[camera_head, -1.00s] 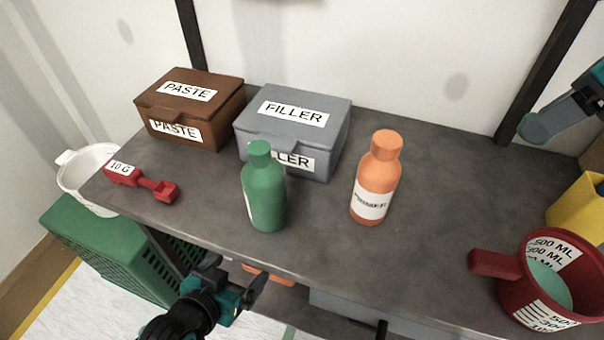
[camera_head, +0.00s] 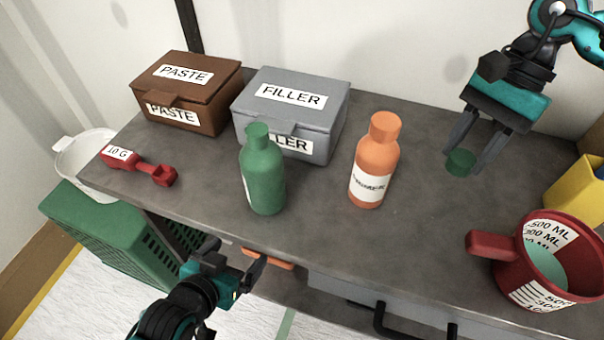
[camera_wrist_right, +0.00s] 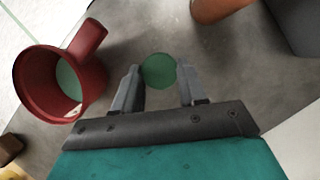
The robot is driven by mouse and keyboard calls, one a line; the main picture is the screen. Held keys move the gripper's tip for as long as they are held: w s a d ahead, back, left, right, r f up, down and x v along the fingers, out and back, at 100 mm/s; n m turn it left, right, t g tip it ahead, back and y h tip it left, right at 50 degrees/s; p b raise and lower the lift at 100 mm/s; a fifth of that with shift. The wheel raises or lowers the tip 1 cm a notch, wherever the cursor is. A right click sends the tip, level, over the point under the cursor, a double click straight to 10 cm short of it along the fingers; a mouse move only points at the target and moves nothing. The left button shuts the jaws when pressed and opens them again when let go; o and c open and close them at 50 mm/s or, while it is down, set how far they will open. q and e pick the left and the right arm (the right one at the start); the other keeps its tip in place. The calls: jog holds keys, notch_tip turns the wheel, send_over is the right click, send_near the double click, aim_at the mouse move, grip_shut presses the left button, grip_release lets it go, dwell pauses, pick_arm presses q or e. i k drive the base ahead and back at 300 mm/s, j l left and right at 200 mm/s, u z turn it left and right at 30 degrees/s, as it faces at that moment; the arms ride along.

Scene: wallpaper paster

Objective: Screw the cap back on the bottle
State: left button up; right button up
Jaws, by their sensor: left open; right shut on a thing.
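A green bottle (camera_head: 263,182) stands upright near the front edge of the grey bench, its narrow green neck showing at the top. My right gripper (camera_head: 465,164) is shut on a small green cap (camera_head: 461,162) and holds it above the right part of the bench, to the right of both bottles. The cap (camera_wrist_right: 158,70) also shows between the fingers in the right wrist view. My left gripper (camera_head: 237,257) is open and empty, below the bench's front edge and lower than the green bottle.
An orange bottle (camera_head: 375,160) with a white label stands between the green bottle and my right gripper. A brown paste box (camera_head: 200,105) and grey filler box (camera_head: 320,110) stand behind. A red scoop (camera_head: 140,165) lies left. A red measuring jug (camera_head: 520,270) and yellow container (camera_head: 575,205) are right.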

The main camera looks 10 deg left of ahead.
aim_at(262, 159)
jog(key=k+l+u, duration=0.35)
jog(key=k, duration=0.15)
jog(key=k+u, duration=0.4)
jog(key=k+j, duration=0.05)
jog(key=k, duration=0.05)
